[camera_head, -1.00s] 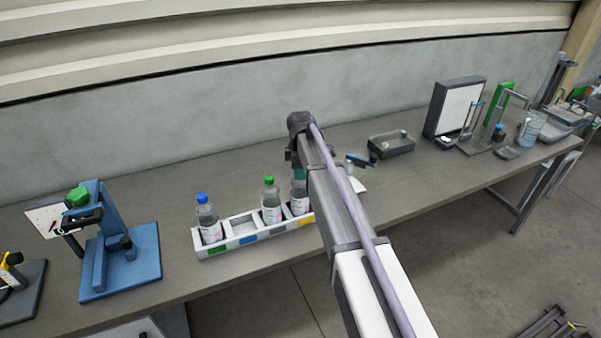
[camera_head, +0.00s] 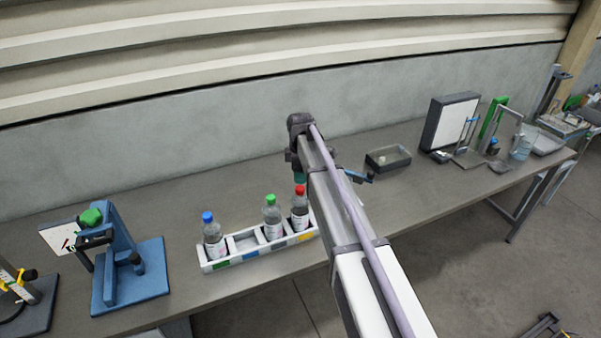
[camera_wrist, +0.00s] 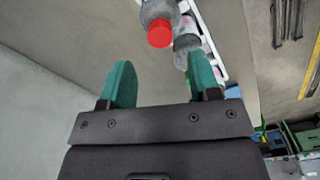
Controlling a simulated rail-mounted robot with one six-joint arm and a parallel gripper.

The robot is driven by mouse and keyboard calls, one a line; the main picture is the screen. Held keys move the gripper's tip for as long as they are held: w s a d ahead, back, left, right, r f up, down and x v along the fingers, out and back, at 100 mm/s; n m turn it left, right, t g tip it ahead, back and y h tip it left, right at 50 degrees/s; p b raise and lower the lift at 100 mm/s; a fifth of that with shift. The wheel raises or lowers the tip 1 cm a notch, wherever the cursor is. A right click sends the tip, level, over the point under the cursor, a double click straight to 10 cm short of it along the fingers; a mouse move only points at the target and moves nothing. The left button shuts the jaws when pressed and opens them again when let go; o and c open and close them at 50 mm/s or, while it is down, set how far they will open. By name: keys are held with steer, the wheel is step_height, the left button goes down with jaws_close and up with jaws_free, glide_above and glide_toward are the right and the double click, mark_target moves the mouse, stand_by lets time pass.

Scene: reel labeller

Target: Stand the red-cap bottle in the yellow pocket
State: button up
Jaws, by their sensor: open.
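The red-cap bottle (camera_head: 299,215) stands upright in the right-end pocket of the white rack (camera_head: 208,266), the pocket with the yellow label (camera_head: 306,236). My gripper (camera_head: 299,178) is just above and behind the red cap in the head view, partly hidden by my arm. In the wrist view my gripper (camera_wrist: 162,78) is open, its two teal fingers apart with nothing between them. The red cap (camera_wrist: 160,33) shows beyond the fingertips, clear of both.
A green-cap bottle (camera_head: 272,218) stands beside it in the rack, and a blue-cap bottle (camera_head: 213,238) at the left end. One pocket between them is empty. A blue stand (camera_head: 130,285) is at left; a grey tray (camera_head: 388,158) is behind right.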

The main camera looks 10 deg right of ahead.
step_height(320, 180, up, 5)
steer(key=p, duration=0.3)
steer(key=s+m, duration=1.5)
steer(key=s, duration=1.7)
step_height(320, 180, down, 15)
steer(key=b, duration=1.4)
steer(key=shift+r+b, duration=0.15)
steer(key=shift+b, duration=0.25)
steer(key=shift+w, duration=0.1)
